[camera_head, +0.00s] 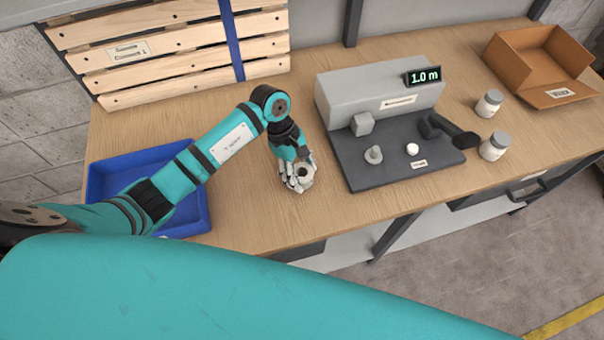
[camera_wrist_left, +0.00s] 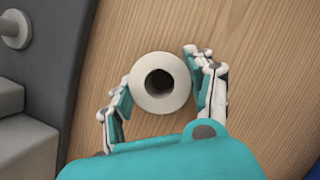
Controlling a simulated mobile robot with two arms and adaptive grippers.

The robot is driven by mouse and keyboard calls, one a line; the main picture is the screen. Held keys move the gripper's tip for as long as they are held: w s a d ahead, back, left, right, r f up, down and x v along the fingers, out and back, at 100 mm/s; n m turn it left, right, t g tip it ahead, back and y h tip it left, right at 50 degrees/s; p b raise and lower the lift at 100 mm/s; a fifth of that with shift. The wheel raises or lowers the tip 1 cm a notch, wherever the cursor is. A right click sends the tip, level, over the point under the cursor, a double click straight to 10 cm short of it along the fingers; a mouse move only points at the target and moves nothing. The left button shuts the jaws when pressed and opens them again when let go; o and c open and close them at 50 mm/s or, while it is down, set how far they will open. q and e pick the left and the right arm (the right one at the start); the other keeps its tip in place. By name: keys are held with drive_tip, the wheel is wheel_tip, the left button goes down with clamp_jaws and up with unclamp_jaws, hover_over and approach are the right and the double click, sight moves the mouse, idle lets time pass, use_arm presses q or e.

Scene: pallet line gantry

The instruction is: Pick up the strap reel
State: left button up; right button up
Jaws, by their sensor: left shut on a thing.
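The strap reel (camera_head: 306,173) is a small pale ring with a dark centre hole, on or just above the wooden bench left of the grey machine. It also shows in the left wrist view (camera_wrist_left: 144,84), seen from above between the fingers. My left gripper (camera_head: 299,178) is shut on the reel, a finger on each side of it; it shows in the left wrist view too (camera_wrist_left: 164,88). Whether the reel touches the bench is hard to tell. My right gripper is not in view.
A grey machine (camera_head: 345,90) with a display reading 1.0 m stands right of the reel. A blue tray (camera_head: 112,165) is at the left. Two white jars (camera_head: 494,147) and an open cardboard box (camera_head: 518,62) are at the right. A slatted wood pallet (camera_head: 180,65) stands behind.

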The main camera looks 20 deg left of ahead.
sight(307, 177)
use_arm(q)
drive_tip(key=shift+r+b, duration=0.35)
drive_tip(key=shift+r, duration=0.15)
wheel_tip(307, 177, up, 2)
drive_tip(key=shift+w+r+b, duration=0.1)
drive_tip(key=shift+r+b, duration=0.05)
drive_tip(key=shift+b, duration=0.4)
drive_tip(key=s+a+b, duration=0.1)
drive_tip(key=s+a, duration=0.1)
drive_tip(key=s, duration=0.2)
drive_tip(key=s+a+r+b, duration=0.1)
drive_tip(key=s+a, duration=0.1)
drive_tip(key=s, duration=0.3)
drive_tip(key=s+a+b, duration=0.2)
drive_tip(key=s, duration=0.2)
drive_tip(key=shift+s+a+r, duration=0.15)
drive_tip(key=shift+s+a, duration=0.15)
drive_tip(key=shift+s+a+r, duration=0.2)
drive_tip(key=shift+s, duration=0.3)
